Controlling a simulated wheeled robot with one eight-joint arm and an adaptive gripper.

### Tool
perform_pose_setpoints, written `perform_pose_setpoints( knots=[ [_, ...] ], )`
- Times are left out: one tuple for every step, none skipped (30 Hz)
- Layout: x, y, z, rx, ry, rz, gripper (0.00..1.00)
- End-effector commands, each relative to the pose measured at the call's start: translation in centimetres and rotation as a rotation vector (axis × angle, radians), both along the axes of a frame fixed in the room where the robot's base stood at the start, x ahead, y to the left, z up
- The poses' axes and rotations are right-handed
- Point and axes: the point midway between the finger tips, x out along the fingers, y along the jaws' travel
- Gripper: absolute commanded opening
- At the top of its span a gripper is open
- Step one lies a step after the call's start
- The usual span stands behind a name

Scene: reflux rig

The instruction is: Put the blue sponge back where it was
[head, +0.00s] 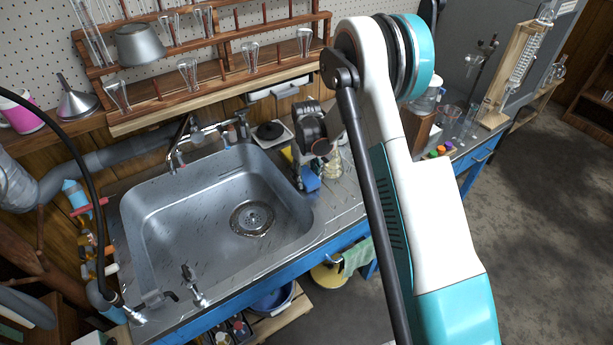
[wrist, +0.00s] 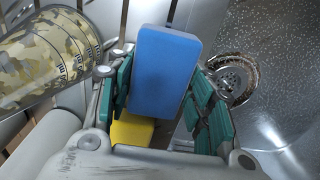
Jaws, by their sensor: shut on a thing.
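The blue sponge (wrist: 165,70) is between the green-padded fingers of my gripper (wrist: 166,98) in the wrist view, and the fingers are shut on it. In the head view the blue sponge (head: 310,180) is at the right rim of the sink, beneath my gripper (head: 303,172). A yellow block (wrist: 132,130), which looks like another sponge, is partly hidden behind the blue one and my gripper. I cannot tell whether the blue sponge touches the surface under it.
The steel sink (head: 180,215) with its drain (head: 252,218) lies left of my gripper. A patterned, graduated glass vessel (wrist: 45,60) is close on the left in the wrist view. The tap (head: 178,155) and glassware rack (head: 200,80) stand behind.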

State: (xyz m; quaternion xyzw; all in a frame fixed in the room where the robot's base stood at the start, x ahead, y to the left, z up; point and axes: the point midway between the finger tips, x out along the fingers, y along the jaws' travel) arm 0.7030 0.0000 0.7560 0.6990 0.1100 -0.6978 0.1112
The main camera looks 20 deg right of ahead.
Motion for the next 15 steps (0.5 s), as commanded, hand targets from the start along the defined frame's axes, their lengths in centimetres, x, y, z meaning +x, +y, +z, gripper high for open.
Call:
perform_pose_setpoints(
  knots=[
    [0.00, 0.00, 0.03, 0.000, 0.000, 0.000, 0.25],
    [0.00, 0.00, -0.01, 0.000, 0.000, 0.000, 0.25],
    [0.00, 0.00, -0.12, 0.000, 0.000, 0.000, 0.25],
    [0.00, 0.00, -0.23, 0.000, 0.000, 0.000, 0.25],
    [0.00, 0.00, -0.34, 0.000, 0.000, 0.000, 0.25],
    [0.00, 0.00, -0.32, 0.000, 0.000, 0.000, 0.52],
    [0.00, 0.00, -0.27, 0.000, 0.000, 0.000, 0.59],
    [0.00, 0.00, -0.25, 0.000, 0.000, 0.000, 0.66],
    [0.00, 0.00, -0.24, 0.000, 0.000, 0.000, 0.68],
    [0.00, 0.00, -0.24, 0.000, 0.000, 0.000, 0.68],
    [0.00, 0.00, -0.24, 0.000, 0.000, 0.000, 0.68],
    [0.00, 0.00, -0.23, 0.000, 0.000, 0.000, 0.68],
    [0.00, 0.00, -0.23, 0.000, 0.000, 0.000, 0.68],
    [0.00, 0.00, -0.23, 0.000, 0.000, 0.000, 0.68],
    [0.00, 0.00, -0.23, 0.000, 0.000, 0.000, 0.68]
  ],
)
